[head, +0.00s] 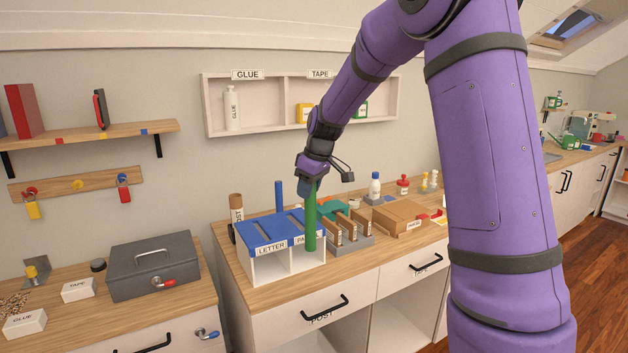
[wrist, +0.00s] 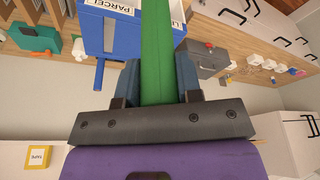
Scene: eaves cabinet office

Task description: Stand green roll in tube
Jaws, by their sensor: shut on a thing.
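The green roll (head: 310,224) hangs upright below my gripper (head: 309,187), in front of the right part of the blue-topped sorter. In the wrist view the roll (wrist: 158,40) runs between both fingers of my gripper (wrist: 158,88), which is shut on it. I cannot tell whether its lower end touches the sorter. A brown tube (head: 236,203) with a white label stands upright at the sorter's back left. Its opening is too small to make out.
The sorter (head: 267,229) has slots labelled LETTER and PARCEL. A blue roll (head: 279,195) stands upright behind it. A grey rack (head: 353,240) with wooden-handled stamps and a cardboard box (head: 399,216) are to the right. A grey cash box (head: 153,268) stands left, past a gap between counters.

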